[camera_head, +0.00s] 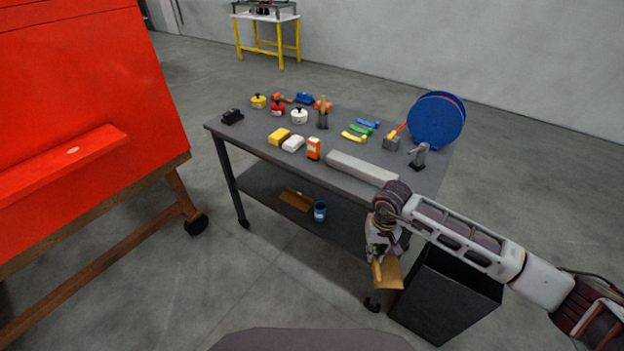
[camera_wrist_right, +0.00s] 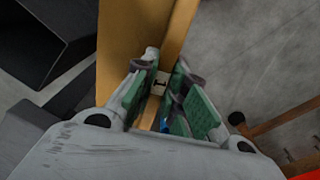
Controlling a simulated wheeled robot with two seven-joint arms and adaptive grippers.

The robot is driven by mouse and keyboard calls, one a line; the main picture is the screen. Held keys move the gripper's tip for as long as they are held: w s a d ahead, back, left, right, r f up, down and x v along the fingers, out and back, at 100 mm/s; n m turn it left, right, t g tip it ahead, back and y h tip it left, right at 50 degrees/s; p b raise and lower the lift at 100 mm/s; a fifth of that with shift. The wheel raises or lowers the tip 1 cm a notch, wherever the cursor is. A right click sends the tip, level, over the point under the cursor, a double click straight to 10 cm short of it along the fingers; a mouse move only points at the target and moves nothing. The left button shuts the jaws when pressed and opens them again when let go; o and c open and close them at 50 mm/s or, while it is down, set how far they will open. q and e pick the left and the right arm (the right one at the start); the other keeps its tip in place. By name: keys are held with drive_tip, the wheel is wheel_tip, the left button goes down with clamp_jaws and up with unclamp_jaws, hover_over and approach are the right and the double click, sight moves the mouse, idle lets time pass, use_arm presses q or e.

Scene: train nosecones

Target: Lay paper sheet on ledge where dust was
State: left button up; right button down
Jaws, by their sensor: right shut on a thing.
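My right gripper (camera_head: 379,262) is shut on a tan paper sheet (camera_head: 388,275), which hangs from it beside the table's front right corner. In the wrist view, the fingers (camera_wrist_right: 158,78) pinch the tan sheet (camera_wrist_right: 125,40), which reaches up past the fingertips. The red nosecone (camera_head: 90,60) stands at the left, with a red ledge (camera_head: 50,165) sticking out of its face. A small pale tan spot (camera_head: 73,150) lies on the ledge. The gripper and sheet are far to the right of the ledge. My left gripper is not in view.
A dark wheeled table (camera_head: 235,140) carries several tools, tins and a blue disc (camera_head: 436,120). Its lower shelf holds a tan piece (camera_head: 296,199) and a blue can (camera_head: 320,211). A black bin (camera_head: 440,305) stands just right of the gripper. Floor between nosecone and table is clear.

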sight(386, 255)
drive_tip(key=shift+d+f, duration=0.15)
drive_tip(key=shift+d, duration=0.85)
drive_tip(key=shift+d+f, duration=0.1)
drive_tip(key=shift+d, duration=0.85)
